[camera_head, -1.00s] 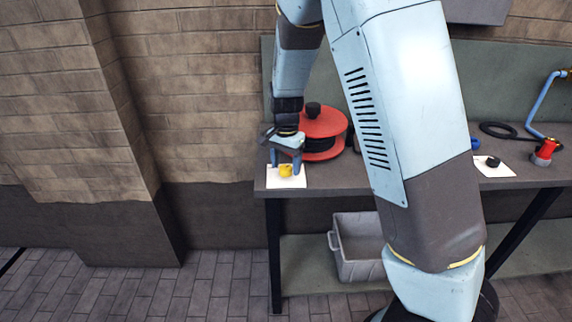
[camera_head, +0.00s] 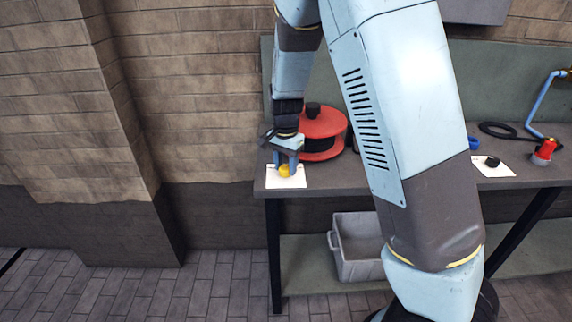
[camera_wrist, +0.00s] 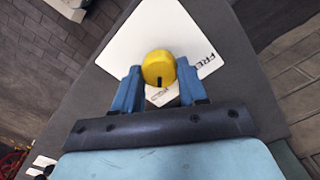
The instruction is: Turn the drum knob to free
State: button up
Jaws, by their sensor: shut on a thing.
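The yellow knob (camera_head: 285,171) stands on a white plate (camera_head: 299,183) at the left front of the bench. In the wrist view the knob (camera_wrist: 157,67) has a black mark on the side facing my gripper. Letters that read "FRE" show on the plate (camera_wrist: 125,47) to the right of the knob; the rest of that word is cut off or hidden. Other print below the knob is partly covered. My gripper (camera_wrist: 158,75) is shut on the knob, with one blue finger on each side. It also shows from above in the head view (camera_head: 285,168).
A red drum (camera_head: 324,123) with a black top knob stands just behind my gripper. Farther right on the bench are a second white plate (camera_head: 501,171) with a black knob and a red fitting (camera_head: 544,151). A grey bin (camera_head: 357,250) sits on the lower shelf.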

jog(key=shift+n, duration=0.4)
jog(key=n, duration=0.3)
jog(key=shift+w+n, duration=0.1)
jog(key=shift+n, duration=0.3)
jog(key=n, duration=0.4)
jog(key=shift+n, duration=0.3)
jog(key=n, duration=0.8)
jog(key=shift+n, duration=0.3)
jog(key=o, duration=1.1)
jog(key=shift+c, duration=0.2)
jog(key=shift+r, duration=0.1)
